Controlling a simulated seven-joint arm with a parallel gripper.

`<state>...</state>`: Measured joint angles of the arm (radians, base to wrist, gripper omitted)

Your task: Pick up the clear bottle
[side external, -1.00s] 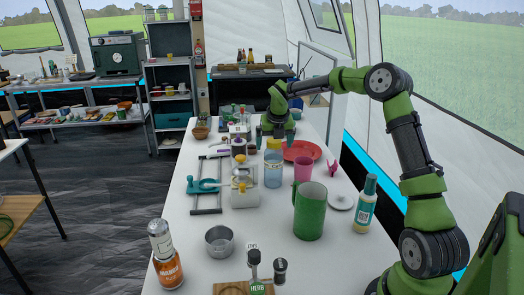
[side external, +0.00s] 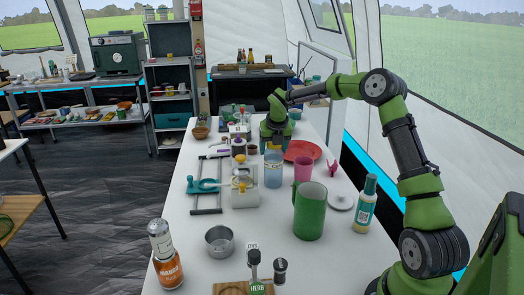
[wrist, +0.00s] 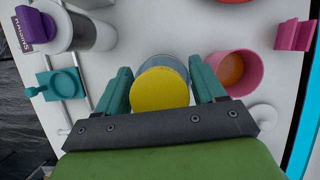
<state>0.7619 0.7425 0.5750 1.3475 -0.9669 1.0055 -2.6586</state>
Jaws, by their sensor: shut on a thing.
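The clear bottle (side external: 273,172) has a see-through bluish body and stands upright on the white table in the side external view. Its yellow lid (wrist: 160,90) shows from above in the wrist view, with part of the bluish body behind it. My gripper (side external: 273,148) points down over the bottle's top. In the wrist view its teal fingers (wrist: 160,86) are on either side of the lid, shut on the bottle. The lid is shaded and partly hidden by my gripper in the side view.
A pink cup (side external: 303,168) stands close to the bottle's right. A red plate (side external: 302,150) lies behind it. A green pitcher (side external: 309,212) stands nearer the camera. A white gadget (side external: 244,190) and a teal-handled item (side external: 203,186) are on the left.

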